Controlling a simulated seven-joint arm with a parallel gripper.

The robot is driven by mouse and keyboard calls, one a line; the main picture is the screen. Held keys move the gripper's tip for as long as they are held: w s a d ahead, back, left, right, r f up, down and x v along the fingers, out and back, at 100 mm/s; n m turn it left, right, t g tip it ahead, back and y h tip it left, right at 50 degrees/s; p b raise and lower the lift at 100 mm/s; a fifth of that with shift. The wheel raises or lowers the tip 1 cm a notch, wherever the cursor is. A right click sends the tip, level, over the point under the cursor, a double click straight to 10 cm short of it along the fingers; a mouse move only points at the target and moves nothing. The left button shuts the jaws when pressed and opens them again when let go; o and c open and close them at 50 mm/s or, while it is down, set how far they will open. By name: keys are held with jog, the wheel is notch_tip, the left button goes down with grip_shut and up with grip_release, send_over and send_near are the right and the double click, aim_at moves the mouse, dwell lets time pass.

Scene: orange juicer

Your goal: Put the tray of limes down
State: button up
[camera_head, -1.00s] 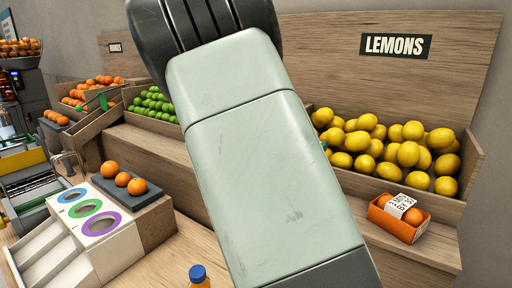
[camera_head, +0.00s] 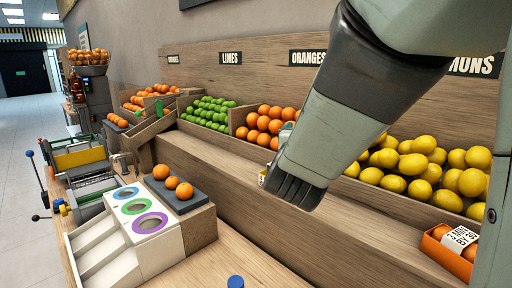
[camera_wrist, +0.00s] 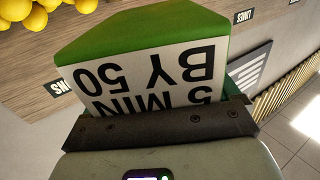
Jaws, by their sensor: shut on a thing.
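My gripper (camera_wrist: 165,125) is shut on the tray of limes, a small green box (camera_wrist: 160,35) with a white label reading "5 MIN BY 50", upside down in the wrist view. A dark finger bar lies across the label's near edge. No limes inside it show in the wrist view. In the head view, my forearm and wrist block the view of my gripper and the tray, apart from a small pale piece at the wrist's left edge. Whether the tray touches any surface cannot be told.
The wooden display holds bins of limes (camera_head: 208,112), oranges (camera_head: 264,126) and lemons (camera_head: 425,165). An orange tray (camera_head: 449,243) sits on the shelf at right. A chute box (camera_head: 110,235) and a dark tray (camera_head: 195,199) with three oranges stand left. The shelf's middle is bare.

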dwell(0.5)
jog(key=w+d+f+m+g+h, duration=0.2)
jog(key=w+d+f+h, duration=0.1)
jog(key=d+f, duration=0.2)
jog(key=w+d+f+m+g+h, duration=0.2)
jog(key=w+d+f+m+h, duration=0.1)
jog(key=d, duration=0.6)
notch_tip(320, 180, down, 2)
jog(key=shift+w+f+m+h, duration=0.2)
jog(key=shift+w+m+h, duration=0.1)
jog(key=shift+h, duration=0.5)
jog(key=shift+d, duration=0.1)
notch_tip(320, 180, down, 10)
jog(key=shift+r, duration=0.2)
jog(key=shift+f, duration=0.1)
jog(key=o, duration=1)
jog(key=shift+f, duration=0.1)
